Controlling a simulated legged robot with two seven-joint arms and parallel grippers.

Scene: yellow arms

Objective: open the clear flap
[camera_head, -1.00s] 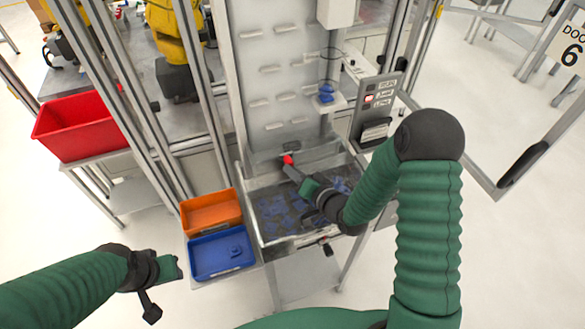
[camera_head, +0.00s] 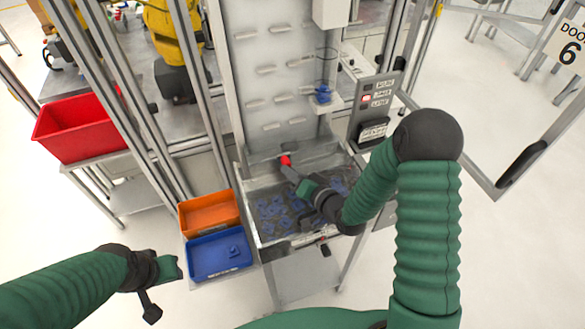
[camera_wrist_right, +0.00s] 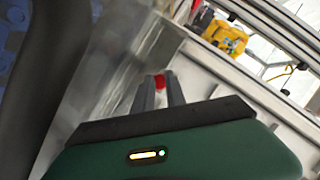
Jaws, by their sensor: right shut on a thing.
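The clear flap (camera_head: 318,162) is a see-through panel at the top of the metal bin (camera_head: 262,228), below the white upright panel. A red knob (camera_head: 286,160) sits at its upper left. My right gripper (camera_head: 289,165) reaches over the bin and is shut on the red knob, which also shows between the fingertips in the right wrist view (camera_wrist_right: 160,80). Blue parts (camera_head: 272,210) lie in the bin, partly hidden by my right arm. My left gripper (camera_head: 166,284) is at the lower left, away from the bin; its jaw state is unclear.
An orange tray (camera_head: 207,213) and a blue tray (camera_head: 192,262) stand left of the bin. A red crate (camera_head: 78,128) is farther left. A panel with buttons (camera_head: 372,102) stands right of the white upright panel (camera_head: 278,60). Metal posts rise at the left.

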